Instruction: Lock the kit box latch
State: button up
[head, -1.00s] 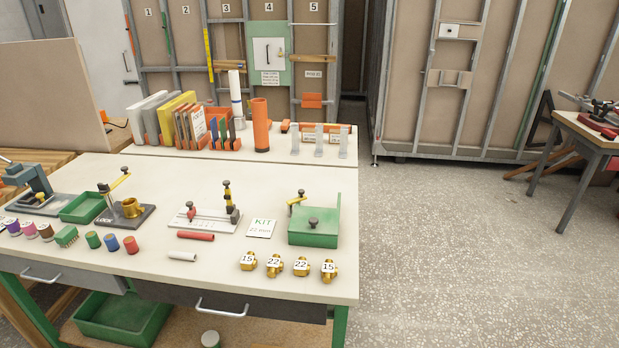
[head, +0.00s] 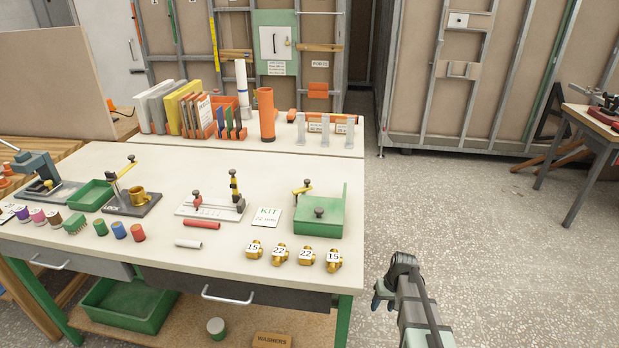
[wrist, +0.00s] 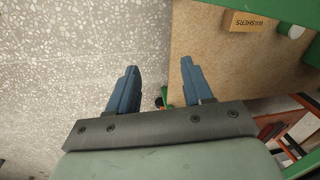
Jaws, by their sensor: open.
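The green kit box (head: 318,226) stands at the right end of the bench, with a black knob (head: 319,212) on top and a taller green panel at its right side. A yellow latch handle (head: 302,190) with dark ends rises at its back left and looks tilted. Whether it is locked, I cannot tell. My gripper (head: 385,292) is off the bench's right edge, in front of and to the right of the box, apart from it. In the wrist view, its two blue fingers (wrist: 160,72) are spread and empty, above the floor and lower shelf. The box is out of that view.
A KIT card (head: 267,216) lies left of the box. Several brass fittings (head: 279,254) stand in front of it. A clamp on a white plate (head: 212,208) and a LOCK fixture (head: 132,203) are further left. Open floor (head: 480,240) lies to the right.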

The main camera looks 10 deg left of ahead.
jog(key=w+a+r+n+t, duration=0.1)
jog(key=w+a+r+t, duration=0.15)
jog(key=w+r, duration=1.35)
notch_tip(320, 180, up, 31)
jog(key=n+y, duration=0.2)
jog(key=n, duration=0.5)
send_over(307, 180)
jog(key=s+d, duration=0.4)
jog(key=d, duration=0.1)
jog(key=shift+t, duration=0.25)
jog(key=x, duration=1.3)
jog(key=shift+w+f, duration=0.1)
jog(key=shift+c, duration=0.3)
grip_shut()
